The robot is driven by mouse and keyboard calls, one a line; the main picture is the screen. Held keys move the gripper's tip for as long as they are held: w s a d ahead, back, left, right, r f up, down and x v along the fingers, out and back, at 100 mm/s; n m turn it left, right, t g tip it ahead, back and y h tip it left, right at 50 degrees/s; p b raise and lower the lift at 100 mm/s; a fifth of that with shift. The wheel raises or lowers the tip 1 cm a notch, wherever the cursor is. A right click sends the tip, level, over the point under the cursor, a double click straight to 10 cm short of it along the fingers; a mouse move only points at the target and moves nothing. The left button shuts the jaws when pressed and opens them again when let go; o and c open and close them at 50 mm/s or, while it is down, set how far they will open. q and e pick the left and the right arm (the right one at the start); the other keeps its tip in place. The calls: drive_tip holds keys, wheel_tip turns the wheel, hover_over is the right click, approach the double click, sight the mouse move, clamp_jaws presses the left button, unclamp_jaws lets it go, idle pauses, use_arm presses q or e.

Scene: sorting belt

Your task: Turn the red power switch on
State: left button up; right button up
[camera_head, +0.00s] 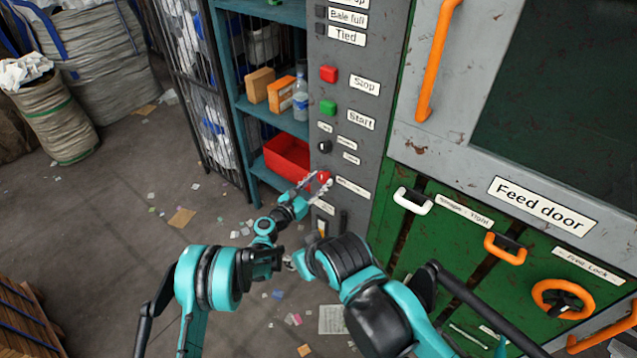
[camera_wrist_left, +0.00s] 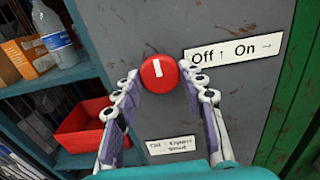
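The red power switch (camera_wrist_left: 158,73) is a round knob with a white mark on the grey panel. The mark stands nearly upright in the left wrist view, matching the up arrow after "Off" on the label (camera_wrist_left: 234,50); the "On" arrow points right. The knob also shows small in the head view (camera_head: 323,177). My left gripper (camera_wrist_left: 160,82) is open, with one finger on each side of the knob; whether they touch it I cannot tell. In the head view the left gripper (camera_head: 308,186) reaches the panel. My right arm shows, but its gripper cannot be made out.
Above the switch are a green start button (camera_head: 328,107) and a red stop button (camera_head: 328,74). A blue shelf (camera_head: 240,104) with a red bin (camera_head: 287,158) stands left of the panel. The green feed door machine, with a white handle (camera_head: 412,200), is on the right.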

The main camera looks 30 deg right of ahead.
use_arm(q)
drive_tip(key=shift+m, duration=0.5)
drive_tip(key=m, duration=0.3)
drive_tip(key=shift+m, duration=0.4)
drive_tip(key=m, duration=0.4)
drive_tip(key=shift+m, duration=0.3)
drive_tip(key=m, duration=0.8)
drive_tip(key=shift+m, duration=0.4)
drive_tip(key=o, duration=1.2)
drive_tip(key=shift+c, duration=0.2)
